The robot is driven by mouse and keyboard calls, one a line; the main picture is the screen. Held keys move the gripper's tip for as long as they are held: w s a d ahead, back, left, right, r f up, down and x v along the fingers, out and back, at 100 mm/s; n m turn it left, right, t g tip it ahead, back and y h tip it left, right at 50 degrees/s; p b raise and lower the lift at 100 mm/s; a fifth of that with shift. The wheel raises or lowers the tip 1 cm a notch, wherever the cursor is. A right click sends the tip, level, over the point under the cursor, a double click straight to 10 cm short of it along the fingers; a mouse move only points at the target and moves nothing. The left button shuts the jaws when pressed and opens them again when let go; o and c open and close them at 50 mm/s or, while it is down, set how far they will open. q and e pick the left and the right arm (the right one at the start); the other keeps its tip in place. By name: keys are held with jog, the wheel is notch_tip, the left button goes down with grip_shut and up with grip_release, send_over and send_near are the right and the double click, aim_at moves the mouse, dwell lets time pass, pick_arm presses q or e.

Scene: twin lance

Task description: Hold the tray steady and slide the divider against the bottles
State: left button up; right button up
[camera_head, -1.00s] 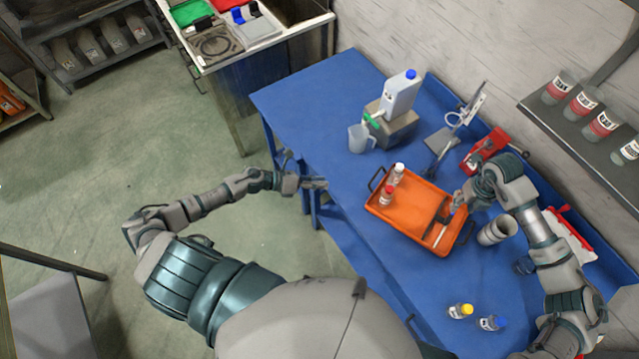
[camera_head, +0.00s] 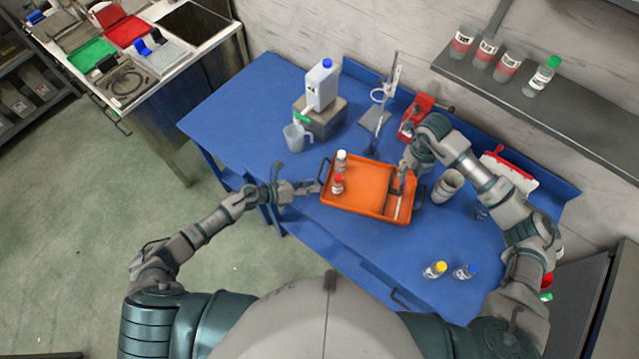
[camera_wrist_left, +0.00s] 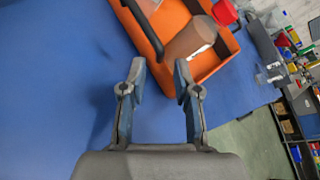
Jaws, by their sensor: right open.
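The orange tray (camera_head: 365,208) lies on the blue table; its near wall also shows in the left wrist view (camera_wrist_left: 140,35). The wrist view shows a brown bottle (camera_wrist_left: 188,42) with a red cap. The dark divider (camera_head: 395,195) spans the tray near its right end, apart from the bottles. My left gripper (camera_head: 314,187) is open at the tray's left end, its fingers (camera_wrist_left: 160,72) apart with nothing clearly between them. My right gripper (camera_head: 405,168) is open by the divider's far end; its fingertips are hard to see.
A jug (camera_head: 297,137) and a white canister (camera_head: 322,85) on a block stand behind left. A stand (camera_head: 380,115) and a red device (camera_head: 415,115) are behind the tray. A grey cup (camera_head: 447,186) stands right. Yellow-capped (camera_head: 434,270) and blue-capped (camera_head: 465,271) bottles stand in front.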

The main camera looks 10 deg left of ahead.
pick_arm(q)
jog(key=shift+x, duration=1.8)
grip_shut()
pick_arm(e)
jog(key=shift+s, duration=0.1)
pick_arm(q)
jog(key=shift+s, duration=0.1)
jog(key=shift+f, duration=0.15)
pick_arm(e)
jog(key=o, duration=0.3)
